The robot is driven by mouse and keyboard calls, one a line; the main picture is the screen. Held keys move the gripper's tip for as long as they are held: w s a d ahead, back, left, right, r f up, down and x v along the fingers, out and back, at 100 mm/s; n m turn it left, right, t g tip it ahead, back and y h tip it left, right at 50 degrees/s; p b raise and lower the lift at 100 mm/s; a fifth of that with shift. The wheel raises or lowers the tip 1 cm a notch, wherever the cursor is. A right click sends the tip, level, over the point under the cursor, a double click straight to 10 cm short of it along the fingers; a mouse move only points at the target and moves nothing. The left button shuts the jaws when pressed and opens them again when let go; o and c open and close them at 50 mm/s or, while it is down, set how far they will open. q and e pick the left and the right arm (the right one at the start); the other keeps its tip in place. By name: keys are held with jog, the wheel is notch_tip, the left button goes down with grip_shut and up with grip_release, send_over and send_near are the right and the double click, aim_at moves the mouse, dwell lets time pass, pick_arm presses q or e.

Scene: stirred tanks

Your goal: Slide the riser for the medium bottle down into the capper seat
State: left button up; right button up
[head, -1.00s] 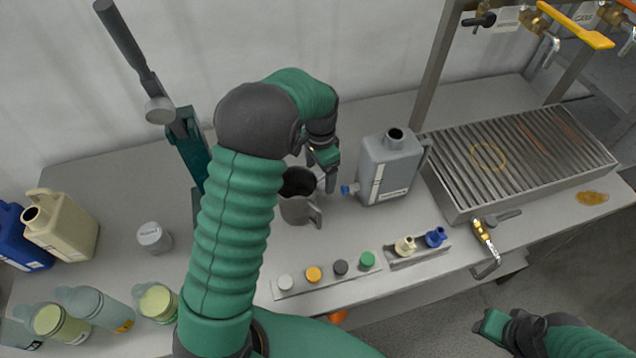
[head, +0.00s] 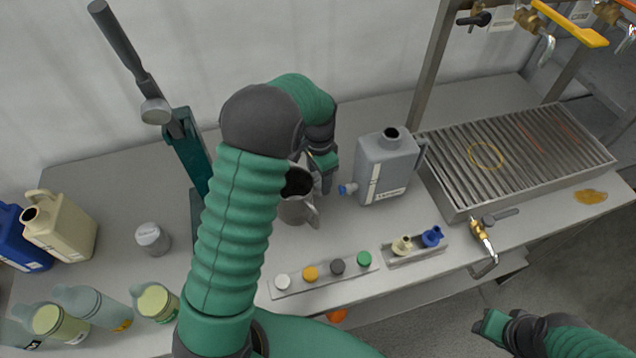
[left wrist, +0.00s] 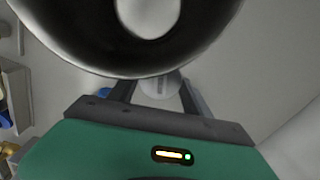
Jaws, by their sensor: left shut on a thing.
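My left gripper (head: 325,178) is shut on a grey metal jug (head: 297,208), by its handle side as far as I can see. The jug's round mouth fills the top of the left wrist view (left wrist: 150,62). The jug looks slightly tilted at the bench. The capper (head: 187,155) is a dark green upright with a long lever, left of my arm. Its seat is hidden behind my left arm. A short grey cylinder with a pale top (head: 152,238) stands left of the capper; I cannot tell if it is the riser. My right gripper (head: 490,324) is at lower right, away from the bench things.
A grey canister (head: 388,170) stands close right of the jug. A slatted drain tray (head: 520,155) is farther right. A strip of caps (head: 325,276) and a small holder (head: 416,250) lie along the front. Several bottles (head: 62,225) crowd the left end.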

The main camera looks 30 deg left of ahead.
aim_at(318, 179)
pick_arm(q)
jog(key=shift+a+r, duration=0.1)
jog(key=shift+r, duration=0.25)
notch_tip(318, 179, up, 17)
jog(key=p, duration=0.1)
